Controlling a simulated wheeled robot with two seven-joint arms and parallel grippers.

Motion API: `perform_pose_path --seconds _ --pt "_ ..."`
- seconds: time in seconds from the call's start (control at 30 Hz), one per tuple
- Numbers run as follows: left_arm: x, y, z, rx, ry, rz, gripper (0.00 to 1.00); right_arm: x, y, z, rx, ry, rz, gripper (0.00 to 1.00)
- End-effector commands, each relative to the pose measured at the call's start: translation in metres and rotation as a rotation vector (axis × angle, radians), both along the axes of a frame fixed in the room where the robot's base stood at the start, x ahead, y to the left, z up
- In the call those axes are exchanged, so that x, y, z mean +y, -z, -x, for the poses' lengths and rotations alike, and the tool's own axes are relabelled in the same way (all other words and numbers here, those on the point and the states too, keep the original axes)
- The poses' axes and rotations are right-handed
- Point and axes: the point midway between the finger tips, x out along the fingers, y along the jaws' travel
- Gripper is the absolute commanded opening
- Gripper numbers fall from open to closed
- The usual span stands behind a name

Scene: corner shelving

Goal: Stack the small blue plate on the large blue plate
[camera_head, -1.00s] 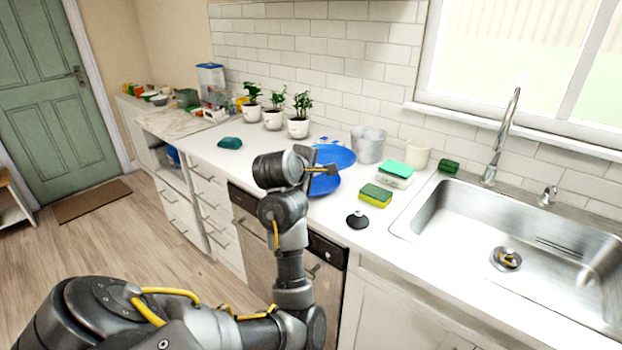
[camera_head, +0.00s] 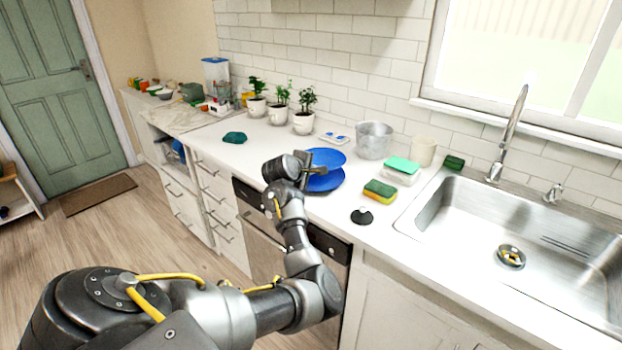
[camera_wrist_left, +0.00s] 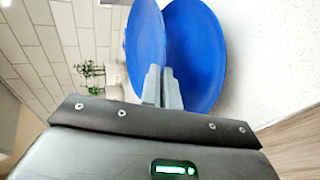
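The small blue plate (camera_head: 327,157) is at the far side of the large blue plate (camera_head: 326,182) on the counter, overlapping it in the head view. My left gripper (camera_head: 306,174) is at the plates' left, near edge. In the left wrist view, its two fingers (camera_wrist_left: 162,88) are close together on the rim of the small plate (camera_wrist_left: 145,40), which looks tilted against the large plate (camera_wrist_left: 205,55). Whether the plates touch is unclear. The fingertips are partly hidden in the head view. My right gripper is not in view.
A metal bucket (camera_head: 373,140), a yellow-green sponge (camera_head: 380,191), a black stopper (camera_head: 361,216) and a green-topped box (camera_head: 401,171) stand right of the plates. Potted plants (camera_head: 303,110) stand behind left. The sink (camera_head: 520,240) is at right.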

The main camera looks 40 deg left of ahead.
Motion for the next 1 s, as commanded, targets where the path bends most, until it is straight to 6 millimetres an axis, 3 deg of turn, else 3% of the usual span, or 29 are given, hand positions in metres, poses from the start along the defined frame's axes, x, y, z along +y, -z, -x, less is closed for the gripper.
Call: perform_pose_path --seconds 0.33,0.7,0.9,1.0 --pt "0.004 0.033 -0.003 0.001 0.000 -0.001 0.00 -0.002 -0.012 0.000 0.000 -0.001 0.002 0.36" --pt "0.004 0.039 -0.003 -0.001 -0.001 -0.001 0.00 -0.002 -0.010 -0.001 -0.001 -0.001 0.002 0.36" --pt "0.004 0.039 -0.003 0.001 0.000 0.000 0.25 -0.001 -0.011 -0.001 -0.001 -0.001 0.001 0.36" --pt "0.004 0.039 -0.003 0.000 0.000 0.000 0.25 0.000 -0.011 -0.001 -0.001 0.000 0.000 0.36"
